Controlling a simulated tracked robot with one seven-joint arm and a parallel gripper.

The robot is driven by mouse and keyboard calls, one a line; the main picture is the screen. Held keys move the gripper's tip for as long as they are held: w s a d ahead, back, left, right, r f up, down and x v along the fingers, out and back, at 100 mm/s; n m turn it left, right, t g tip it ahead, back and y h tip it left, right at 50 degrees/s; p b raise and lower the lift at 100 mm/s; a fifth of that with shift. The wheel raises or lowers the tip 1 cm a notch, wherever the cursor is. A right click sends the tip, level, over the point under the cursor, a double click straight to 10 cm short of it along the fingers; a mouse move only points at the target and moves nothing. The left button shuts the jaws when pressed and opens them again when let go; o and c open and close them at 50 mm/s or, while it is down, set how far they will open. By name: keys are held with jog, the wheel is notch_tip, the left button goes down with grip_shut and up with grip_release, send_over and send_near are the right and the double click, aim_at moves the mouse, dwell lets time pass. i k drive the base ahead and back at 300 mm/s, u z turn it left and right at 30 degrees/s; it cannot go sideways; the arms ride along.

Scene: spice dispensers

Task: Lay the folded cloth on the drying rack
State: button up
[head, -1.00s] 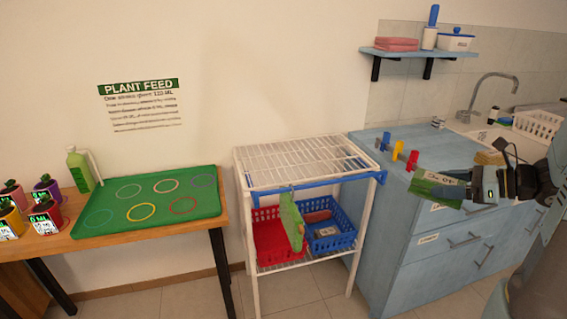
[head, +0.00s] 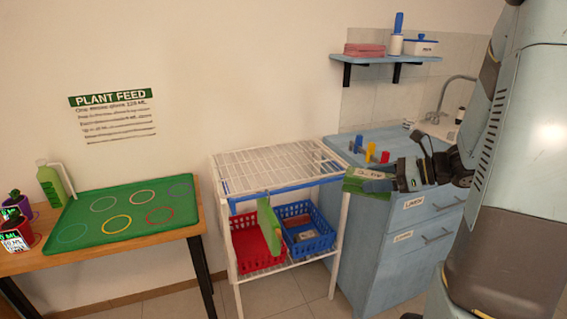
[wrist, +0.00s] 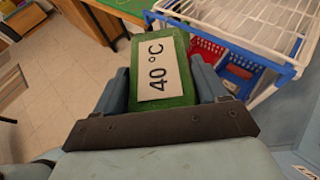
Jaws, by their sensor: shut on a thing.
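The folded cloth (wrist: 160,68) is green with a white "40 °C" label and lies between my gripper's fingers (wrist: 160,88) in the wrist view. In the head view my gripper (head: 378,181) is shut on the cloth (head: 366,186), held in front of the blue cabinet, right of the rack. The drying rack (head: 275,168) is a white wire stand with a bare top grid and blue edging. In the wrist view its corner (wrist: 262,25) shows at upper right, apart from the cloth.
A wooden table with a green tray (head: 130,208) is left. Coloured pegs (head: 371,153) stand on the cabinet's top.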

aim_at(311, 162)
jog(key=u, duration=0.45)
jog(key=i, duration=1.05)
jog(key=z, duration=0.45)
